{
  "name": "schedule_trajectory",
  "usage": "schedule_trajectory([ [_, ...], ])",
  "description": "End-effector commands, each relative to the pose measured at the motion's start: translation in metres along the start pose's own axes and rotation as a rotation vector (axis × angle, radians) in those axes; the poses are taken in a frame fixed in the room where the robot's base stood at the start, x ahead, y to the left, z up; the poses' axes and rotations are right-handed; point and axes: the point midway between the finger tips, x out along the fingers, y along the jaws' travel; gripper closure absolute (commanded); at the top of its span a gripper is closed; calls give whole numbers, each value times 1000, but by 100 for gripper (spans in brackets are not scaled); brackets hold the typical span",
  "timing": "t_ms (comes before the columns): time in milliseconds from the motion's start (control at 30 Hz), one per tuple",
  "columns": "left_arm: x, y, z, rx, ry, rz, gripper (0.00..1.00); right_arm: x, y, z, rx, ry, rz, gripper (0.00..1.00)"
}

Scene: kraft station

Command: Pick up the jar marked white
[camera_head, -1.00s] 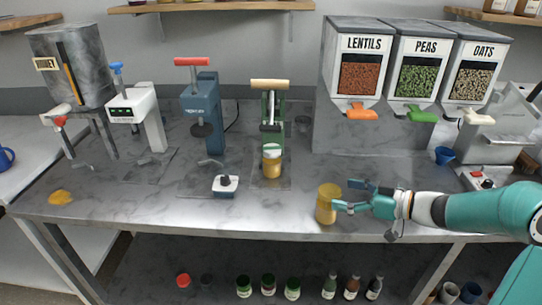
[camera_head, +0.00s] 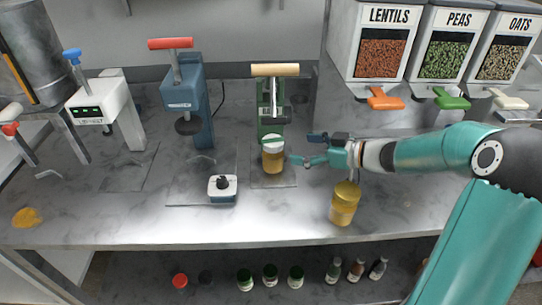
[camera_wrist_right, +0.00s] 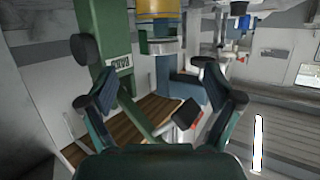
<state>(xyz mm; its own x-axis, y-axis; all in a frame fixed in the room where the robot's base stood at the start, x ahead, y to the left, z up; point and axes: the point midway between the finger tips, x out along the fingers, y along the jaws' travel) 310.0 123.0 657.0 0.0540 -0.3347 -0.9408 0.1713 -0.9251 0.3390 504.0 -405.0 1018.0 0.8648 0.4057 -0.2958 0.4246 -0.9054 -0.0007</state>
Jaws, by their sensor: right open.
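A jar with a white top (camera_head: 273,155) and amber contents stands upright under the green press (camera_head: 268,100) at the back of the counter. No writing can be read on it. A second amber jar with a gold lid (camera_head: 344,203) stands near the counter's front edge. My right gripper (camera_head: 303,148) is open and empty, just right of the white-topped jar, fingers pointing left towards it and apart from it. In the right wrist view my open fingers (camera_wrist_right: 157,85) face the green press post; a yellow round thing shows at the top edge. My left gripper is not in view.
A blue press (camera_head: 190,100) and a white device (camera_head: 110,108) stand to the left. A small white box with a black knob (camera_head: 222,189) sits in front. Food dispensers (camera_head: 390,40) hang at the back right. The front left counter is mostly clear.

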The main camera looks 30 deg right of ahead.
Motion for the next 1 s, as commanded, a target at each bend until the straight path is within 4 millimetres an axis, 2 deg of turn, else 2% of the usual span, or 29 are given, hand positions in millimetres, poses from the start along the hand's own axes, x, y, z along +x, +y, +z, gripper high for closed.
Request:
schedule_trajectory([
  [100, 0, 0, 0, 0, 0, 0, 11, 23, 0, 1, 2, 0, -2, 10],
  [200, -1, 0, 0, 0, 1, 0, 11, 36, 1, 1, 1, 0, 2, 10],
  [467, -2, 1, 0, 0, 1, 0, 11, 51, 2, 0, 3, 0, 5, 10],
  [733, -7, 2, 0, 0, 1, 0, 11, 87, 3, -4, 3, -1, 5, 10],
  [833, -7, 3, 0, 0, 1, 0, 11, 95, 3, -4, 2, 0, 6, 10],
  [1000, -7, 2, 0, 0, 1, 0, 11, 96, 4, -4, 2, 0, 8, 10],
])
